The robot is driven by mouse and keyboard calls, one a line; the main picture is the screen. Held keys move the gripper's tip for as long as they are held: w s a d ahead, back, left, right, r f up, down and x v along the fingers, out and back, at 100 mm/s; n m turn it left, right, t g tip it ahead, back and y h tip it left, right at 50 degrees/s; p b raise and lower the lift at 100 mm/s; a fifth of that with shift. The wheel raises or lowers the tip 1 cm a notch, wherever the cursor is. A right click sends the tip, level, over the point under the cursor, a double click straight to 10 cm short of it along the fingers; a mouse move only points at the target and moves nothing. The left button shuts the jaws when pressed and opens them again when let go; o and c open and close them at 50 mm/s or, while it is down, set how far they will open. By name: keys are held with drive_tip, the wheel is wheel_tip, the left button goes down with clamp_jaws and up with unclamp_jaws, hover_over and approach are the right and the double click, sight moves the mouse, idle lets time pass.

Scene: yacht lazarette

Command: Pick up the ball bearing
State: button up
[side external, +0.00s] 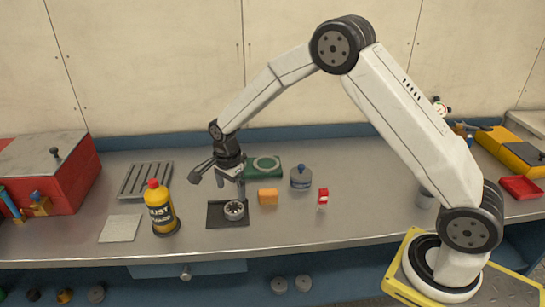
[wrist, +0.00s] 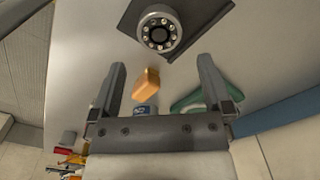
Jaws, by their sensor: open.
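The ball bearing (side external: 234,210) is a metal ring with balls showing in it, lying on a dark square mat (side external: 216,219) on the bench. In the wrist view the bearing (wrist: 158,29) is at the top centre, beyond my fingertips, on the same dark mat (wrist: 200,12). My gripper (side external: 230,186) points down and hangs just above and behind the bearing in the side view. In the wrist view my gripper (wrist: 162,65) is open, its two fingers wide apart with nothing held between them.
An orange block (side external: 268,197) stands right of the mat, with a blue-grey jar (side external: 301,178) and a small red-and-white bottle (side external: 322,198) beyond. A yellow bottle (side external: 160,208) stands left. A green piece (side external: 263,166) lies behind. The bench front below the mat is clear.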

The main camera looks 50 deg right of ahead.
sight(234, 207)
drive_tip(key=shift+f, duration=0.85)
drive_tip(key=shift+d+f, duration=0.15)
drive_tip(key=shift+f, duration=2.45)
clamp_jaws()
drive_tip(key=shift+r, duration=0.25)
